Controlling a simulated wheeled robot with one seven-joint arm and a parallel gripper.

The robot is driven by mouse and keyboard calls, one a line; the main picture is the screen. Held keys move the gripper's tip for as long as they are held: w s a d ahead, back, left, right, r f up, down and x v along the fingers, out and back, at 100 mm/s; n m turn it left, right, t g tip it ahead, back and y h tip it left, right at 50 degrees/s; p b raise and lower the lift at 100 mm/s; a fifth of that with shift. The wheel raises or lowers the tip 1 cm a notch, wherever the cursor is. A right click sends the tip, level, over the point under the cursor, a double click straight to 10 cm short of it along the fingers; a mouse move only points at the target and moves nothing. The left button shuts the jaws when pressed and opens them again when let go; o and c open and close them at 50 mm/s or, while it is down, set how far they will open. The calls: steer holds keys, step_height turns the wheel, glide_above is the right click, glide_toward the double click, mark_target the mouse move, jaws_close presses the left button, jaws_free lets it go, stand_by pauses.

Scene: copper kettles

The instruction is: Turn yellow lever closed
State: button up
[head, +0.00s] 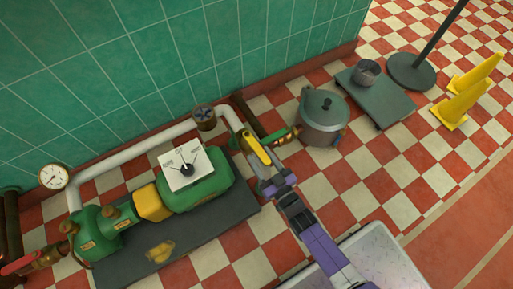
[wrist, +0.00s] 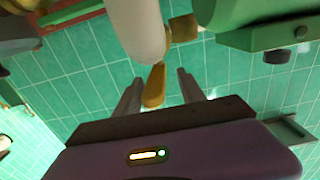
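The yellow lever (head: 257,149) sits on the white pipe just right of the green pump, pointing down and right toward my gripper (head: 272,179). In the wrist view the yellow lever (wrist: 154,86) hangs below the white pipe end, between the two grey fingers of my gripper (wrist: 159,79). The fingers are apart, with a visible gap on each side of the lever. No contact with the lever shows. In the head view my gripper hides part of the lever's near end.
A green pump (head: 205,185) with a dial stands on a dark plate (head: 215,225) to the left. A green lever (head: 279,133) and a grey pot (head: 324,119) are close on the right. A red lever (head: 20,265) is far left. Checkered floor is free in front.

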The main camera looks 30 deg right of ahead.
mark_target(256, 147)
steer(key=shift+w+d+r+b, duration=0.1)
steer(key=shift+w+r+b, duration=0.05)
steer(key=shift+w, duration=0.85)
steer(key=shift+w+r+b, duration=0.15)
steer(key=shift+w, duration=0.85)
jaws_close()
